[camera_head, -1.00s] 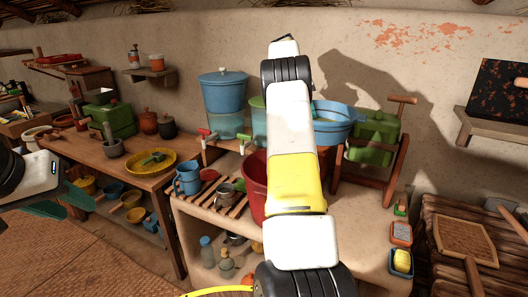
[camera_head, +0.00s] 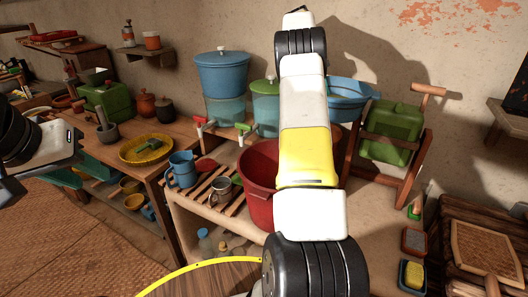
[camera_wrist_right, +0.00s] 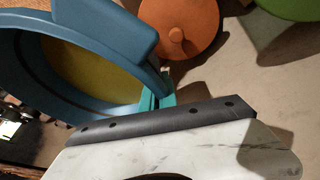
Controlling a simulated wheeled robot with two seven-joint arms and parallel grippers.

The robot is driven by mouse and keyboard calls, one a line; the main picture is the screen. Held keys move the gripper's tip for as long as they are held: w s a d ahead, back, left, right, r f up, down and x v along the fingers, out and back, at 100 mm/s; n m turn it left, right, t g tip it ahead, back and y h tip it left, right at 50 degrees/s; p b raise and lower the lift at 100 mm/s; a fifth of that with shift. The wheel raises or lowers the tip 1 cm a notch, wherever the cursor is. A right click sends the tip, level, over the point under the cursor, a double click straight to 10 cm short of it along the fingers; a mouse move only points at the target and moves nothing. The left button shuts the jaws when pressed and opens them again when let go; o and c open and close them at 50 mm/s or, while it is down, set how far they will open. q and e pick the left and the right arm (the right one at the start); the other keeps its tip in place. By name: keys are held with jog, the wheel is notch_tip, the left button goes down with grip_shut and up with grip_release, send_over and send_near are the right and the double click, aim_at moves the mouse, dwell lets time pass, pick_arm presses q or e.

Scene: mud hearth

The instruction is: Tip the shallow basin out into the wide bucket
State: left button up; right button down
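The shallow blue basin (camera_head: 352,92) is partly hidden behind my right arm in the head view, in front of the wall. The right wrist view shows its blue rim (camera_wrist_right: 98,112) close up, with a yellowish inside. My right gripper (camera_wrist_right: 157,98) has its teal fingers closed at the basin's edge; its fingertips are hidden in the head view. The wide red bucket (camera_head: 258,188) stands on the shelf unit, left of and below the basin, partly covered by my right arm. My left gripper (camera_head: 80,172) is at the left edge, empty, with its teal fingers apart.
Blue (camera_head: 222,88) and green (camera_head: 265,105) dispensers stand behind the bucket. A blue jug (camera_head: 182,168) and a metal mug (camera_head: 221,189) stand on slats left of it. A green churn (camera_head: 392,132) in a wooden frame stands right. A round wooden top (camera_head: 205,282) is in front.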

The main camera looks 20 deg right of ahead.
jog(key=shift+s+a+f+h, duration=0.1)
jog(key=shift+s+a+h, duration=0.05)
jog(key=shift+a+h, duration=0.75)
jog(key=shift+s+a+f+m+h, duration=0.15)
jog(key=shift+a+f+h, duration=0.15)
jog(key=shift+f+h, duration=0.2)
jog(key=shift+a+f+m+h, duration=0.15)
jog(key=shift+a+f+h, duration=0.1)
jog(key=shift+f+h, duration=0.2)
jog(key=f, duration=0.1)
jog(key=a+f+h, duration=0.2)
jog(key=f, duration=0.1)
jog(key=shift+s+t, duration=0.2)
jog(key=shift+t, duration=0.1)
jog(key=shift+s+a+r+m+h, duration=0.1)
jog(key=shift+a+r+m+h, duration=0.1)
jog(key=shift+a+h, duration=0.4)
jog(key=shift+s+a+r+m+h, duration=0.1)
jog(key=shift+a+r+m+h, duration=0.05)
jog(key=shift+a+h, duration=0.4)
jog(key=shift+s+a+r+m+h, duration=0.1)
jog(key=shift+a+r+m+h, duration=0.1)
jog(key=shift+a+h, duration=0.35)
dwell(0.8)
jog(key=shift+s+a+r+h, duration=0.1)
jog(key=shift+a+r+h, duration=0.55)
jog(key=shift+r+h, duration=0.25)
dwell(0.5)
